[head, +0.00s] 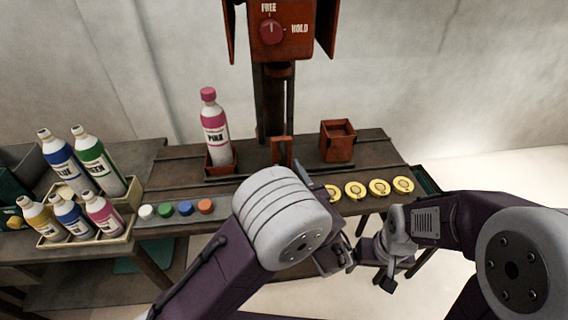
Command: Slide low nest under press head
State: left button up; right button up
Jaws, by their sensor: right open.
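The red press head (285,30), with a knob marked FREE and HOLD, is at the top centre on a dark column (272,105). A low-walled red nest (222,168) stands left of the column, with an upright pink bottle (215,128) in it. A taller, open red nest (337,142) stands to the right of the column and looks empty. My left gripper (338,262) is in front of the bench, away from both nests; its fingers are too unclear to judge. My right gripper (385,272) is just right of it, open and apart from the nests.
An upright red piece (282,152) stands at the column's foot. Yellow discs (355,189) and coloured caps (184,208) line the bench front. A rack of several bottles (88,228) stands at left. My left arm hides part of the front edge.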

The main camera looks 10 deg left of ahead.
aim_at(285, 163)
pick_arm(q)
jog(key=shift+x, duration=2)
grip_shut()
